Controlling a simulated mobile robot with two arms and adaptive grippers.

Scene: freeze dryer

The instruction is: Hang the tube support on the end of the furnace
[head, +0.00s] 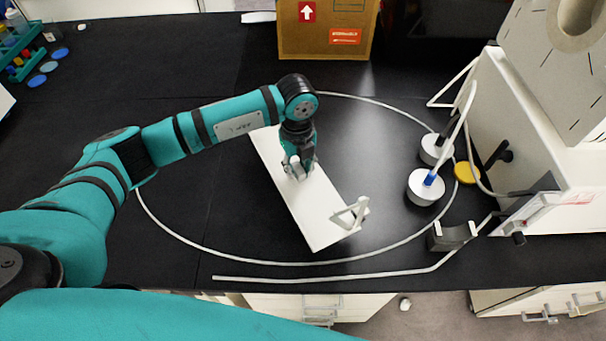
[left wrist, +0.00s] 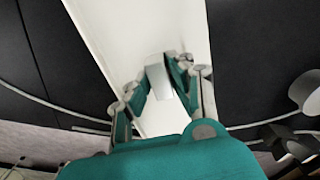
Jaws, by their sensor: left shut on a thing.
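My left gripper (head: 299,172) points down over a long white board (head: 318,226) lying on the black bench. It is shut on a small white piece (left wrist: 158,78), seen between the fingers in the left wrist view. I cannot tell whether this piece touches the board or is part of it. A white triangular bracket (head: 350,215) stands at the board's near right end, apart from the gripper. I cannot tell for sure which white piece is the tube support. A white box-shaped unit with a round opening, perhaps the furnace (head: 535,70), is at the upper right. My right gripper is out of view.
A thin pale tube (head: 190,236) loops around the board. Two round white-topped vessels (head: 426,187), a yellow disc (head: 464,172) and a dark curved cradle (head: 452,236) lie to the right. A cardboard box (head: 325,30) stands behind. The bench's left part is mostly clear.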

